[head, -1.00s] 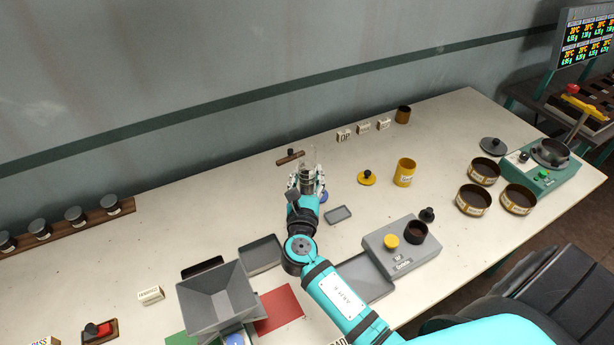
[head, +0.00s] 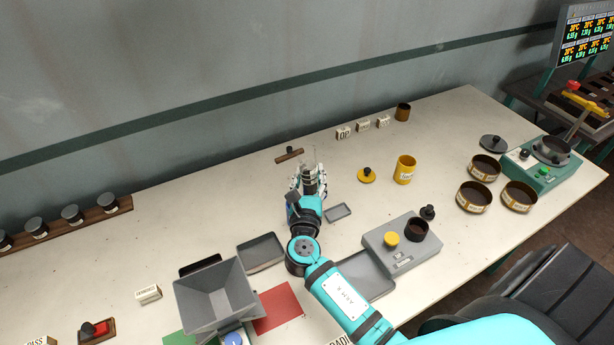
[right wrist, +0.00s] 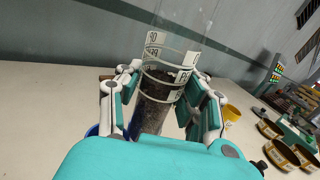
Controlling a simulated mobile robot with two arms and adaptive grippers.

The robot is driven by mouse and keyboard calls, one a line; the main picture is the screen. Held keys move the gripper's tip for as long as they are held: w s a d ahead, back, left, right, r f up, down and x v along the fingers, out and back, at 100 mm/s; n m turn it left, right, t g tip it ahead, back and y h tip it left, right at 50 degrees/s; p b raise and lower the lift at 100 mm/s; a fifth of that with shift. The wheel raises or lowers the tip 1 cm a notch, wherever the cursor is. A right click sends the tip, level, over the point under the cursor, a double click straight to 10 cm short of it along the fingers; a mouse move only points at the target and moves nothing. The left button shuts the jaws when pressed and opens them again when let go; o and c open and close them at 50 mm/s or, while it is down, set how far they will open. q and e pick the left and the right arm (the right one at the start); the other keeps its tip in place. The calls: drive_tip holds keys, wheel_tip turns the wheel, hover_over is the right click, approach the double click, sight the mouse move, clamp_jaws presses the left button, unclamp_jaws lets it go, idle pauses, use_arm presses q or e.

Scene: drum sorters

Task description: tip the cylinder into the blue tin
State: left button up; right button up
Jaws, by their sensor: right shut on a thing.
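The cylinder is a clear glass with pale scale bands and dark grains in its lower part. It stands in my right gripper (head: 311,184) in the head view, its clear top (head: 314,158) showing above the fingers. In the right wrist view the fingers are shut on both sides of the cylinder (right wrist: 157,98), which leans a little in the picture. A small blue part (right wrist: 92,131) shows left of the gripper there, mostly hidden; I cannot tell if it is the blue tin. My left gripper is not in view.
A yellow tin (head: 404,170) and yellow lid (head: 367,175) stand to the right. A small grey tray (head: 338,212) lies close right of my wrist. A grey hopper (head: 215,298) and a grey button box (head: 402,245) are nearer.

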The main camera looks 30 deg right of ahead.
drive_tip(key=shift+s+d+n, duration=0.2)
drive_tip(key=shift+d+n, duration=0.2)
drive_tip(key=shift+n, duration=0.25)
drive_tip(key=shift+s+d+n, duration=0.15)
drive_tip(key=shift+d+n, duration=0.25)
drive_tip(key=shift+n, duration=0.25)
drive_tip(key=s+d+f+n+t+y, duration=0.1)
drive_tip(key=d+f+n, duration=0.1)
drive_tip(key=n, duration=0.5)
drive_tip(key=d+f+n+t+p, duration=0.1)
drive_tip(key=f+n, duration=0.2)
drive_tip(key=n, duration=0.5)
drive_tip(key=shift+s+d+f+n+t+y, duration=0.2)
drive_tip(key=shift+s+d+n+t+y, duration=0.1)
drive_tip(key=shift+s+d+t+y, duration=0.1)
idle(1.2)
drive_tip(key=shift+a+n+p, duration=0.2)
drive_tip(key=shift+n+p, duration=0.5)
drive_tip(key=shift+n, duration=0.2)
drive_tip(key=shift+w+a+r+n+y+p, duration=0.15)
drive_tip(key=shift+r+n+p, duration=0.2)
drive_tip(key=shift+n+p, duration=0.25)
drive_tip(key=shift+w+a+r+n+y+p, duration=0.15)
drive_tip(key=shift+r+n+p, duration=0.25)
drive_tip(key=shift+p, duration=0.35)
